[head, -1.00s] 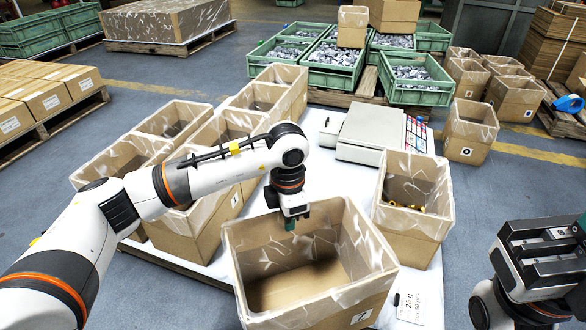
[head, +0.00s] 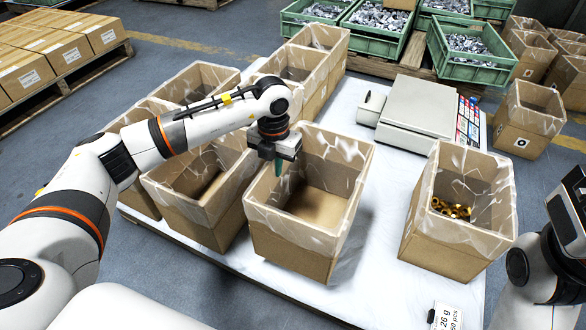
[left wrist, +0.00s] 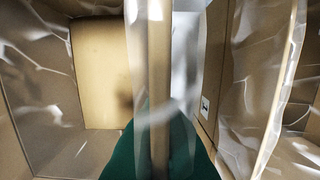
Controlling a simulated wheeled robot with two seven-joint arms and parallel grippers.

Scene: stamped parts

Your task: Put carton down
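The carton (head: 290,255) is an open, empty cardboard box with a clear liner, close to upright beside other cartons on the white table top (head: 370,285). I cannot tell whether its base touches the table. My left gripper (head: 281,168) points down at its upper left wall. In the left wrist view, the green fingertips (left wrist: 158,150) stand on either side of the carton's wall (left wrist: 150,80), shut on it. The carton's floor (left wrist: 98,70) shows bare to the left. My right gripper (head: 572,205) is at the right edge, its fingers cut off.
Lined cartons (head: 195,205) stand close on the left and behind. A carton with brass parts (head: 440,250) stands to the right, with bare table between. A scale (head: 418,108) is behind. A label card (head: 447,317) lies at the front. Green crates (head: 468,55) are farther back.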

